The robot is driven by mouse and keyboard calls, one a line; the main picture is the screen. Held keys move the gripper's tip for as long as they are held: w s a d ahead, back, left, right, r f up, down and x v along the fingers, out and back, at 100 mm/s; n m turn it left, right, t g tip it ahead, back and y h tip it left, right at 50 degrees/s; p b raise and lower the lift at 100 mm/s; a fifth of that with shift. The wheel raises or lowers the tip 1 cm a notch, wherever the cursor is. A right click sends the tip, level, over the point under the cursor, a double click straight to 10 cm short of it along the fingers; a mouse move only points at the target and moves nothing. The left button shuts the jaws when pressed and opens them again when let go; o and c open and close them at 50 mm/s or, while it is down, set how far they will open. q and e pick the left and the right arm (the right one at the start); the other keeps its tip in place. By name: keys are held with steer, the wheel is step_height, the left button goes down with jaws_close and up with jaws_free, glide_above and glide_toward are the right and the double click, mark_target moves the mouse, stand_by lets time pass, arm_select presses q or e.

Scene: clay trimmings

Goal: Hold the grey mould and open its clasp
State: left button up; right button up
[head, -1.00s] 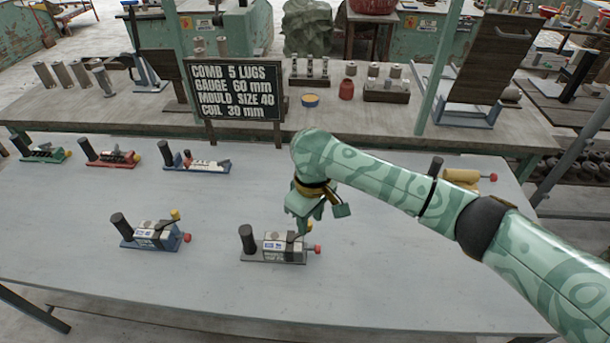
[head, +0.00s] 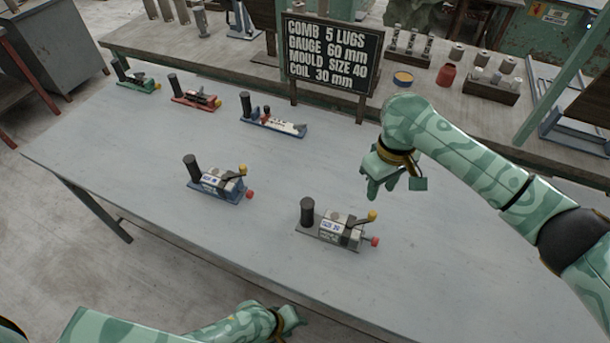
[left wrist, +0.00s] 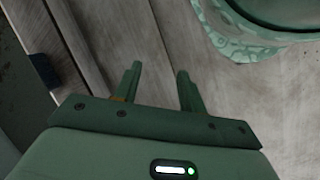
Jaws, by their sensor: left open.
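The grey mould (head: 334,229) stands on the pale table (head: 250,240). It has a black post at its left end, a small label, a lever with a yellow knob (head: 371,215) and a red knob (head: 374,240) at its right end. I cannot tell whether its clasp is open. My right gripper (head: 378,190) hangs above and behind the mould, apart from it, pointing down; its finger gap is unclear. My left gripper (head: 292,317) is low, near the table's front edge. In the left wrist view my left gripper (left wrist: 157,72) is open and empty.
A similar blue mould (head: 218,184) stands left of the grey one. Blue (head: 273,124), red (head: 196,98) and green (head: 138,82) fixtures line the back left. A black sign (head: 330,55) stands behind. The table's front left is clear.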

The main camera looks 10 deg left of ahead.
arm_select(q)
steer(key=s+d+r+n+g+h, duration=0.35)
steer(key=d+r+n, duration=0.3)
steer(key=d, duration=0.45)
steer(key=s+d+r+n+g+h, duration=0.25)
steer(key=s+d+r+n, duration=0.2)
steer(key=d+r, duration=0.45)
steer(key=w+a+r+m+y, duration=0.1)
steer(key=w+a+r+m, duration=0.1)
steer(key=w, duration=0.3)
steer(key=w+a+r+m+y, duration=0.2)
steer(key=w+a+m, duration=0.1)
steer(key=w, duration=0.3)
steer(key=w+a+r+m+y, duration=0.2)
steer(key=w+a+m, duration=0.1)
steer(key=w+m, duration=0.2)
steer(key=shift+w+a+r, duration=0.1)
steer(key=shift+w+r, duration=0.05)
steer(key=shift+w, duration=0.25)
steer(key=w+a+r+m+t+y, duration=0.2)
steer(key=w+a+r+m+y, duration=0.15)
steer(key=w+a+r, duration=0.35)
step_height(320, 180, up, 6)
steer(key=m+t+y, duration=0.2)
steer(key=m, duration=0.3)
glide_above(307, 213)
steer(key=w, duration=0.2)
step_height(307, 213, down, 16)
steer(key=shift+s+a+r, duration=0.1)
steer(key=shift+s, duration=0.05)
